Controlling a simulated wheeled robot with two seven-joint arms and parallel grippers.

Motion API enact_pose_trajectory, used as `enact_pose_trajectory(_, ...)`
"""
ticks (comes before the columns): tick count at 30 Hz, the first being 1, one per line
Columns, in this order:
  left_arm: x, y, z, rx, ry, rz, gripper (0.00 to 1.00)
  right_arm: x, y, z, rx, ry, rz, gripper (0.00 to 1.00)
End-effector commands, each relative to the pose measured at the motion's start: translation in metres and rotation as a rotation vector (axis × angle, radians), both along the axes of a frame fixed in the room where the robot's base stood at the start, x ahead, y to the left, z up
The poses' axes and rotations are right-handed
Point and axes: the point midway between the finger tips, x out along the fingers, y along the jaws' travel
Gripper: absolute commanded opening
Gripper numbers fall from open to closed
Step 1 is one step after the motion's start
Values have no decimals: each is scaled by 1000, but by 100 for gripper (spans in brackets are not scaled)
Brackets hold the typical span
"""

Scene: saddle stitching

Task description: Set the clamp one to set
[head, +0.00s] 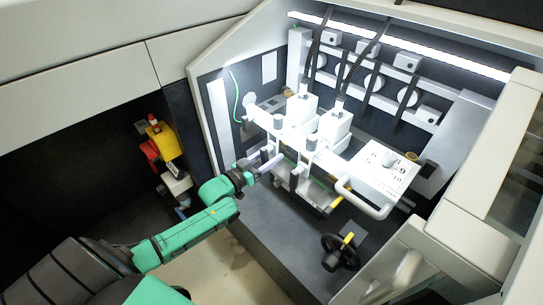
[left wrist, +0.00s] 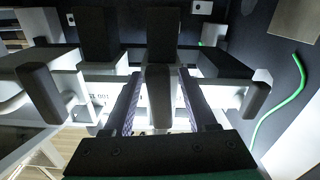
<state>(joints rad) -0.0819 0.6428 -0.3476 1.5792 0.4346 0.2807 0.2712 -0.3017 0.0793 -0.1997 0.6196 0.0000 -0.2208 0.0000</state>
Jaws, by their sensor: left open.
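My left gripper (head: 268,163) reaches into the machine bay from the left, in front of the two white stitching heads (head: 302,107). In the left wrist view its two fingers (left wrist: 160,105) are apart. A dark grey upright handle (left wrist: 159,85) shows between them, with no clear contact on either side. Similar dark handles stand at the left (left wrist: 42,92) and right (left wrist: 257,97) of that view. No readable label tells me which part is clamp one, and its setting cannot be made out. My right gripper is not in view.
A white numbered dial plate (head: 385,170) and a white looped handle (head: 365,203) lie right of the heads. A black handwheel (head: 340,252) stands lower down. A green cable (left wrist: 283,103) hangs at the right of the wrist view.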

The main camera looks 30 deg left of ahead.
Motion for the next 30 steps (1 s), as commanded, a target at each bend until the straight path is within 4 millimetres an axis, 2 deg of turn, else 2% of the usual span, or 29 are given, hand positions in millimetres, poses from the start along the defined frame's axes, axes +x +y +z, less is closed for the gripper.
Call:
enact_pose_trajectory(3,8,-3,0,1,-1,-1,57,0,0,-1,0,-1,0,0)
enact_pose_trajectory(9,8,-3,0,1,1,0,57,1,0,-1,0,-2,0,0)
enact_pose_trajectory(10,8,-3,0,1,1,0,54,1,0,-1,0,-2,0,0)
enact_pose_trajectory(14,8,-3,0,1,1,0,4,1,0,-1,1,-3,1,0)
enact_pose_trajectory(15,8,-3,0,1,0,0,0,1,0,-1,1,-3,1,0)
enact_pose_trajectory(19,8,-2,0,13,-5,0,0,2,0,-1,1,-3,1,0)
enact_pose_trajectory(24,9,1,0,134,-46,0,0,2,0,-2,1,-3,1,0)
enact_pose_trajectory(29,9,1,0,133,-45,0,0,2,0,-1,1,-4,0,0)
enact_pose_trajectory(30,9,1,0,133,-45,0,31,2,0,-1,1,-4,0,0)
